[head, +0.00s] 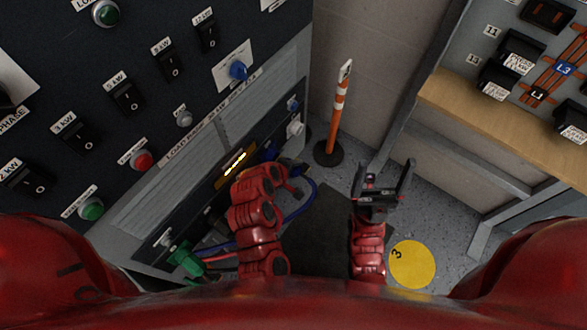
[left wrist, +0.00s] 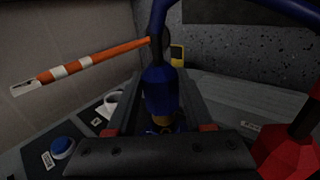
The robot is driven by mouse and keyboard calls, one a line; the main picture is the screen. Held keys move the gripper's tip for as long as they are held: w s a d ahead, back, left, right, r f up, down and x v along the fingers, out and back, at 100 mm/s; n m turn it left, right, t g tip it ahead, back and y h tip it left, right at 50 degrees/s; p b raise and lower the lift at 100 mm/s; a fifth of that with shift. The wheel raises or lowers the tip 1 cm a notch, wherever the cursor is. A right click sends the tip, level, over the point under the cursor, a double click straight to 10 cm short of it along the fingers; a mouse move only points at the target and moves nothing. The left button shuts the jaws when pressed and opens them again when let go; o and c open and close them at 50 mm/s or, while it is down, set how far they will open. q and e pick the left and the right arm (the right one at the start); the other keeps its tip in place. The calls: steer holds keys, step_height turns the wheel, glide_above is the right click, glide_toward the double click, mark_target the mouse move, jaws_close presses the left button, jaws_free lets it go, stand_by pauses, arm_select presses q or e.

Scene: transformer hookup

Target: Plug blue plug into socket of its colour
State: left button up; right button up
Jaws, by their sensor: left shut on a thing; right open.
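My left gripper (head: 270,164) is at the lower panel on the left, seen mostly from behind its red arm. In the left wrist view it is shut on the blue plug (left wrist: 160,92), whose blue cable (left wrist: 238,8) arches over the top. The plug's far end shows a brass-coloured band with some blue beyond it; I cannot tell whether it touches or enters a socket. A blue round fitting (head: 292,104) sits at the panel's far end and also shows in the left wrist view (left wrist: 63,148). My right gripper (head: 385,178) is open and empty above the floor.
A white fitting (head: 296,129) is beside the blue one. A green plug (head: 185,258) is at the panel's near end. An orange-white post (head: 338,110) stands in the corner. A wooden ledge (head: 490,125) is at right. A yellow disc (head: 411,264) marks the floor.

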arm_select(q)
steer(key=shift+w+a, duration=0.25)
steer(key=shift+a, duration=0.1)
stand_by(0.6)
steer(key=shift+w+a+b, duration=0.75)
steer(key=shift+a+b, duration=0.1)
steer(key=shift+a, duration=0.15)
steer(key=o, duration=1.4)
steer(key=shift+c, duration=0.2)
steer(key=shift+o, duration=1)
